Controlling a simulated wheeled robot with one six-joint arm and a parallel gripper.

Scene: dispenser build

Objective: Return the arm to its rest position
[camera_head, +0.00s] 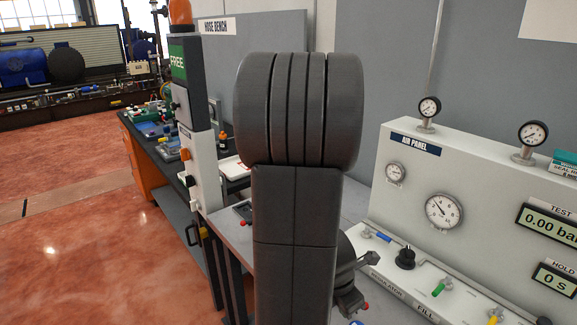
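My arm stands upright in the middle of the head view, a dark grey link topped by a wide rounded joint. It hides much of the bench behind it. Part of what looks like my gripper (366,283) juts out to the right from behind the link, low over the bench near the air panel (405,205). Most of it is hidden, so I cannot tell whether its fingers are apart or whether it holds anything.
The air panel carries gauges, displays and a row of valves with a black knob (405,257). A status post with a green FREE sign (177,62) stands left of my arm. A dark bench with tools (160,128) lies behind it. Red floor (90,220) at left is clear.

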